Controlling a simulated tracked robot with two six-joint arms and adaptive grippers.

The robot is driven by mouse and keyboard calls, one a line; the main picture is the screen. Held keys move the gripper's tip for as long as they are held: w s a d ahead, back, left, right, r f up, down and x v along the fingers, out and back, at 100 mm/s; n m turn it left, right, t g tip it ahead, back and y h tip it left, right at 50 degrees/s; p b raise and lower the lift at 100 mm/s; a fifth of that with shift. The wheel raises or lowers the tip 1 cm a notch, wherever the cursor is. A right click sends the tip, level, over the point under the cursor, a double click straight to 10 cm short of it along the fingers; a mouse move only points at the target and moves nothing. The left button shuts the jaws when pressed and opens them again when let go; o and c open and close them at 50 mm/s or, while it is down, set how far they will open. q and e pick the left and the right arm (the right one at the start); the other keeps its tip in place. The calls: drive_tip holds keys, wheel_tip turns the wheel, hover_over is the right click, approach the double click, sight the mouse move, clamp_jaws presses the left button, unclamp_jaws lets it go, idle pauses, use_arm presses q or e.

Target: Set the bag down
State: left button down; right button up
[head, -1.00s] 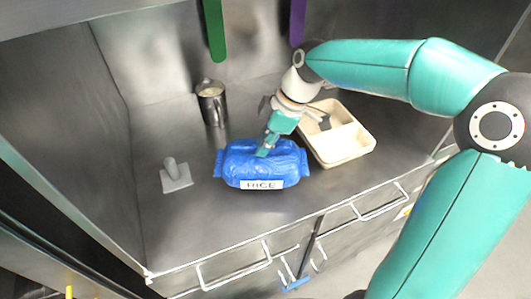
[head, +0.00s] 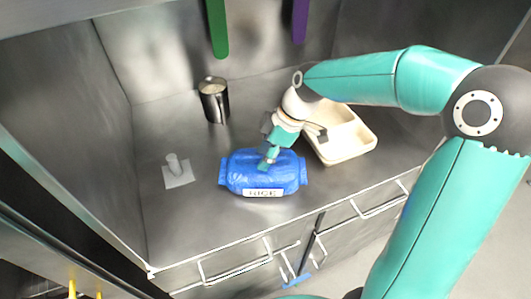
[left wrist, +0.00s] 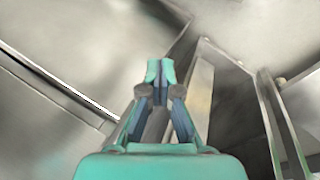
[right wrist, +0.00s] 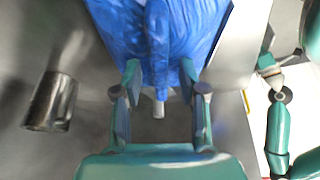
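The blue rice bag (head: 240,178) lies level over the counter, label to the front; I cannot tell whether its underside touches the metal. My right gripper (head: 270,158) reaches its top from the back right. In the right wrist view my right gripper (right wrist: 160,66) has its fingers spread around the raised middle of the bag (right wrist: 110,15), with blue plastic between the tips.
A metal cup (head: 214,103) stands at the back; it also shows in the right wrist view (right wrist: 50,102). A grey scraper (head: 178,172) lies left of the bag. A cream divided tray (head: 350,155) is at the right. Counter is clear in front of the bag.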

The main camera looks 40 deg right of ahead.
drive_tip(key=v, duration=1.2)
idle(0.5)
